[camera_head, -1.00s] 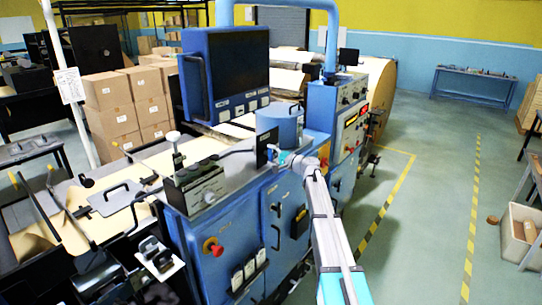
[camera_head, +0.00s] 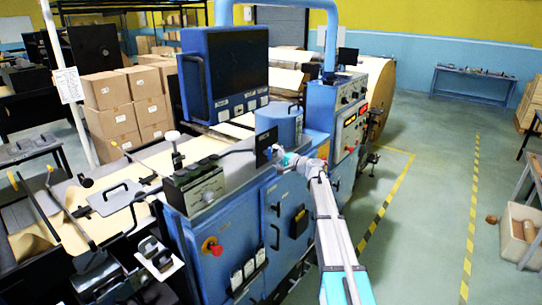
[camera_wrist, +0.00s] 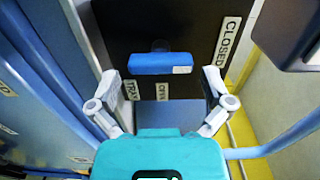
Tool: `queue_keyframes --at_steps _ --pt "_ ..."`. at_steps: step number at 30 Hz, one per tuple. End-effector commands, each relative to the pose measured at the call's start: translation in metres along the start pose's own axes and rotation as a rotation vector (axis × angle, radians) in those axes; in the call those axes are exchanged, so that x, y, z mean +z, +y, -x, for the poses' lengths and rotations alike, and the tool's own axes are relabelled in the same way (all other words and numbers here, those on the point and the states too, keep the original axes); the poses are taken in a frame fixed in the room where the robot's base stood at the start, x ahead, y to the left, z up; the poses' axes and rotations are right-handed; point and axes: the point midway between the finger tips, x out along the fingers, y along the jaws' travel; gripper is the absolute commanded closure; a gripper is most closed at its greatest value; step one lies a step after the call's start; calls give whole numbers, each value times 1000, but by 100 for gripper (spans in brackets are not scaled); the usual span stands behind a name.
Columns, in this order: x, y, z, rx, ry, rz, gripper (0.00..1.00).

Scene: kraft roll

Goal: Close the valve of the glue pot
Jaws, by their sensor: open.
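The glue pot (camera_head: 279,124) is a blue cylinder on top of the blue machine. A black plate (camera_head: 265,147) stands at its front, beside my gripper (camera_head: 283,159). In the wrist view the black plate (camera_wrist: 205,22) carries a short blue lever (camera_wrist: 160,63), which lies crosswise. A CLOSED label (camera_wrist: 228,42) is on the plate's right side; smaller labels below the lever are hard to read. My gripper (camera_wrist: 161,82) is open, its fingers on either side below the lever. Nothing is between the fingertips, and I cannot tell whether they touch the plate.
The machine's monitor (camera_head: 225,75) rises left of the pot. The control panel (camera_head: 350,130) is to its right. A blue pipe (camera_wrist: 285,138) runs at the right of my gripper in the wrist view.

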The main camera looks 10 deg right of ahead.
Motion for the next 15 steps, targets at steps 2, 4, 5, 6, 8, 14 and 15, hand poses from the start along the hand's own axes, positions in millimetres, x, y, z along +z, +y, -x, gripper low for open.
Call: queue_keyframes --at_steps 2,4,5,6,8,14,15 --pt "2 0 13 0 0 0 0" --pt "2 0 24 0 1 0 0" --pt "2 0 29 0 1 0 0" --pt "2 0 36 0 2 0 0" --pt "2 0 46 0 0 0 0" --pt "2 0 75 1 0 1 0" --pt "1 0 80 1 0 1 0"
